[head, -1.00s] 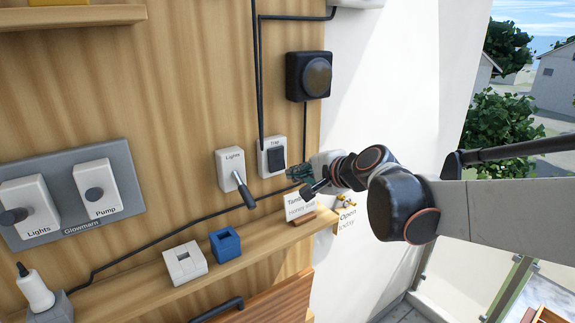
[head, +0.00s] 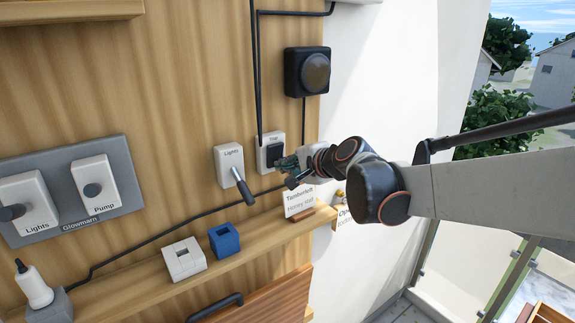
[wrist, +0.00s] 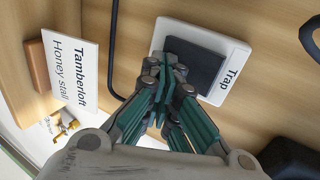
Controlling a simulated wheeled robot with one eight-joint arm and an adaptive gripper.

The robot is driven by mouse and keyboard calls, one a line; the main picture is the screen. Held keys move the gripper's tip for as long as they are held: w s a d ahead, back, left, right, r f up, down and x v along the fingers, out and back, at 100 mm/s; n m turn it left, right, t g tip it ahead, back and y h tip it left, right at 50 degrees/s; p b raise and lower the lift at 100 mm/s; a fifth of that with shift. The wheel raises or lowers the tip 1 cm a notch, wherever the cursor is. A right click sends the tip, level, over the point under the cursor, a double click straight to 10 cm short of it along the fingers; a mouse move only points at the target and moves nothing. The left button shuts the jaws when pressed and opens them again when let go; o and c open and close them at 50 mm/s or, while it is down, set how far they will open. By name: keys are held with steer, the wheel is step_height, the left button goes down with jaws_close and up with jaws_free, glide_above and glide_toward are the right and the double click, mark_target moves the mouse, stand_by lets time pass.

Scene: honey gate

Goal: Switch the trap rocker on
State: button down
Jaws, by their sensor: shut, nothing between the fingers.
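The trap rocker is a black rocker on a white plate (head: 262,157) labelled "Trap", fixed to the wooden wall in the head view. In the wrist view the black rocker (wrist: 197,65) shows on its white plate (wrist: 233,78), partly covered by my fingers. My gripper (head: 280,164) is shut and empty, with its tips at the lower part of the rocker. In the wrist view my gripper's fingertips (wrist: 170,60) overlap one end of the rocker. I cannot tell whether they touch it, or which way the rocker is tipped.
A "Lights" lever switch (head: 233,172) is close to the left. A "Tamberloft Honey stall" card (head: 299,202) stands on the shelf (head: 256,237) below. A blue block (head: 224,241) and white block (head: 184,259) sit there too. A black round-faced box (head: 307,73) is above.

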steer(key=shift+r, duration=0.15)
steer(key=shift+r+p, duration=0.65)
